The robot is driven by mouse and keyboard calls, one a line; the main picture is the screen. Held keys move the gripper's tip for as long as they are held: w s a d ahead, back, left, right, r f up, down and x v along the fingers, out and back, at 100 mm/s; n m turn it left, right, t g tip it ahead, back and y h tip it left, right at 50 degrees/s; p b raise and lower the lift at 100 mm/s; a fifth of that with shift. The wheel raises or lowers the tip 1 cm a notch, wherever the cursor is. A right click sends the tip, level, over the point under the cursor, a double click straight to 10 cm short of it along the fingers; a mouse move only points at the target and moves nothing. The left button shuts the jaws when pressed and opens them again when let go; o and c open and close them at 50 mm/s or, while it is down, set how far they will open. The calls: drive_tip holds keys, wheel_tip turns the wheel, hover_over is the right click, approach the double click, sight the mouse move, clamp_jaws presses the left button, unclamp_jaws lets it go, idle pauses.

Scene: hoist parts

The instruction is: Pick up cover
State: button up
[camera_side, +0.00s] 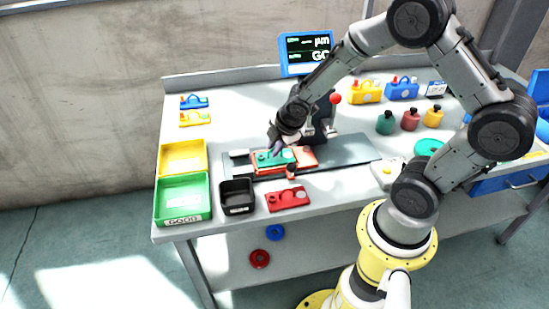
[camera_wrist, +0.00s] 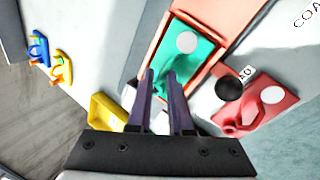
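A teal-green plate-like part (camera_wrist: 186,62), which may be the cover, lies in a red-orange tray-like fixture (camera_wrist: 217,50). In the side view the green part (camera_side: 268,158) sits in the fixture (camera_side: 305,158) on the grey strip of the bench. A similar red part (camera_side: 287,198) lies in front; it also shows in the wrist view (camera_wrist: 262,103). My gripper (camera_wrist: 160,73) has two purple fingers apart, over the near-left end of the green part. In the side view my gripper (camera_side: 277,147) is at the green part. Whether the fingertips touch it cannot be told.
A black ball-topped knob (camera_wrist: 229,88) stands close right of the fixture. A black bin (camera_side: 237,196), green bin (camera_side: 183,200) and yellow bin (camera_side: 182,157) stand left. A dark press-like device with a red ball (camera_side: 335,98) rises behind. The front right bench is partly clear.

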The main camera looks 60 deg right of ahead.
clamp_jaws()
drive_tip(key=shift+w+r, duration=0.1)
drive_tip(key=shift+r, duration=0.1)
idle(1.1)
